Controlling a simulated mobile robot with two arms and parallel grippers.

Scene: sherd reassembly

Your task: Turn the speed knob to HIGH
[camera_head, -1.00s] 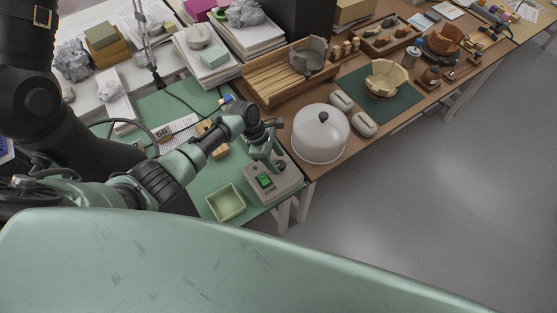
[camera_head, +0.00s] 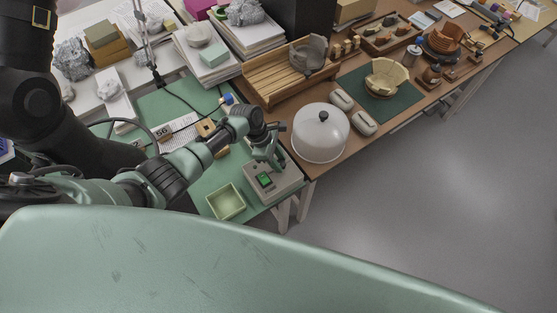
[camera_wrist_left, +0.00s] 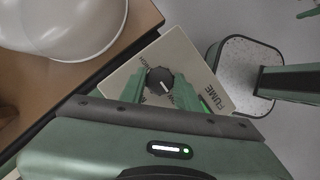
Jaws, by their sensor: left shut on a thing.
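The grey fume control box (camera_head: 287,186) stands on the green mat near the table's front corner, with a green lit switch (camera_head: 265,180). In the left wrist view its pale top (camera_wrist_left: 215,88) bears the word FUME and smaller lettering, partly hidden. The dark round speed knob (camera_wrist_left: 158,76) has a white pointer mark, tilted toward the lower right of that view. My left gripper (camera_head: 278,163) is at the knob on the box. The left wrist view shows its two green fingers (camera_wrist_left: 160,88) on either side of the knob, shut on it. My right gripper is out of view.
A white dome with a black handle (camera_head: 320,140) stands close beside the box on the brown table. A small green tray (camera_head: 226,203) lies left of the box. A wooden rack (camera_head: 283,80) is farther back. Open floor lies to the right.

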